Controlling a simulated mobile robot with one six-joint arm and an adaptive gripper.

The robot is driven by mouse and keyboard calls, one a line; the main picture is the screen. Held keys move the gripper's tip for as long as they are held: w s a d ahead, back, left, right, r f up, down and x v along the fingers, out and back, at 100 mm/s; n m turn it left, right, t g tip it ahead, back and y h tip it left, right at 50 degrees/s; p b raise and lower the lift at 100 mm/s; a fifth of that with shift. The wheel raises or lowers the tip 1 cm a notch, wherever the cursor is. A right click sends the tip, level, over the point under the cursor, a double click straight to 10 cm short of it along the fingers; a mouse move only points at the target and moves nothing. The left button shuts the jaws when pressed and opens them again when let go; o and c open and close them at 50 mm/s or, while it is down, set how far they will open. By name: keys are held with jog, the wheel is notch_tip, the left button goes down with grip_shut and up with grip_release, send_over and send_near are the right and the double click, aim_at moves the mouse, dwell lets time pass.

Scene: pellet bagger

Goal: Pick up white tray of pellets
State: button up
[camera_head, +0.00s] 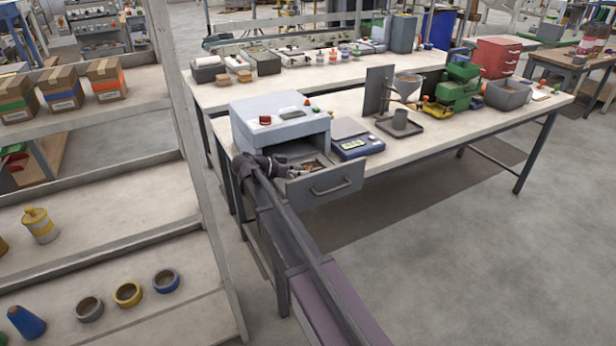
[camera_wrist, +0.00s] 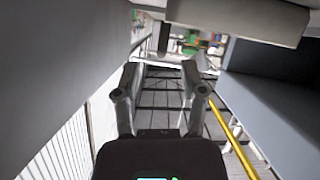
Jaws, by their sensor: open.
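A grey machine (camera_head: 280,120) on the near bench has its front drawer (camera_head: 322,188) pulled open. Inside the drawer lies something small with brown contents, perhaps the tray of pellets (camera_head: 314,164); its white rim is too small to make out clearly. My gripper (camera_head: 292,170) is at the left side of the drawer opening, by the brown contents. My arm hides part of the drawer's left side. In the wrist view my gripper (camera_wrist: 162,72) has its two fingers spread apart with nothing between them. I cannot identify the tray in the wrist view.
A funnel (camera_head: 407,86) and a green machine (camera_head: 461,85) stand further right. Shelves (camera_head: 110,210) rise close on the left. The floor in front right is clear.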

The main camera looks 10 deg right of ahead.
jog(key=shift+b+x, duration=0.6)
jog(key=shift+x, duration=1.4)
grip_shut()
